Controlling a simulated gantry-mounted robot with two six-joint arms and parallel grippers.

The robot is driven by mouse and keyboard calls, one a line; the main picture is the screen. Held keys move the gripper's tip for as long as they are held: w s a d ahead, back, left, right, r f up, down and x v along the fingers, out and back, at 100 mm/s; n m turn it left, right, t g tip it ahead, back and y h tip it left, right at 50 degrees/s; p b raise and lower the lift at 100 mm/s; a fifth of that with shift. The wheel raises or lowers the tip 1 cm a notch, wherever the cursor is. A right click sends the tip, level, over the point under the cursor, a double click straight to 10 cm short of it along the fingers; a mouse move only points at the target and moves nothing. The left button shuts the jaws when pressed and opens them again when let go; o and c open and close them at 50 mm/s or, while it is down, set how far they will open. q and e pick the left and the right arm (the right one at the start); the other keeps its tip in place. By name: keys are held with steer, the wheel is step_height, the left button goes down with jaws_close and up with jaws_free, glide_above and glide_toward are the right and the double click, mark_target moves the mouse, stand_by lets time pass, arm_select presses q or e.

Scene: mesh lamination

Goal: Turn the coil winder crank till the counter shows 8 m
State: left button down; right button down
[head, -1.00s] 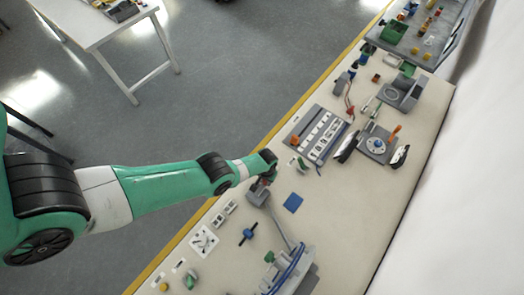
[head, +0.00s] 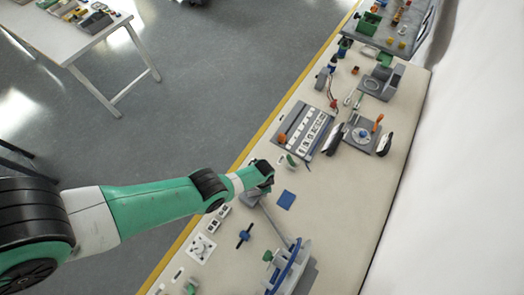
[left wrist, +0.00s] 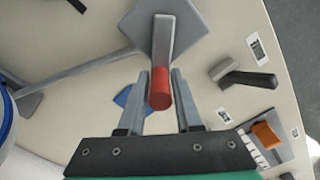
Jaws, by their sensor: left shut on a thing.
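The coil winder's grey block (head: 250,198) stands on the bench below my left gripper (head: 268,183), and a grey rod runs from it towards the reel with blue cable (head: 288,267). In the left wrist view, the crank's red grip (left wrist: 160,88) sits on a grey arm (left wrist: 161,42) in front of the block. My left gripper's two fingers (left wrist: 162,98) are on either side of the red grip and shut on it. I cannot make out a counter reading. My right gripper is in neither view.
A blue square (head: 286,200) lies right of the winder. A grey panel with an orange knob (head: 303,128) and a grey dial unit (head: 363,135) stand farther up the bench. A blue cross-shaped handle (head: 244,237) and white plates lie nearby. Bare bench shows along the right.

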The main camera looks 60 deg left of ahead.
arm_select(q)
steer(key=shift+s+d+m, duration=0.1)
steer(key=shift+d+m, duration=0.15)
steer(key=shift+m, duration=0.25)
steer(key=c, duration=0.7)
jaws_free()
steer(key=shift+s+d, duration=0.1)
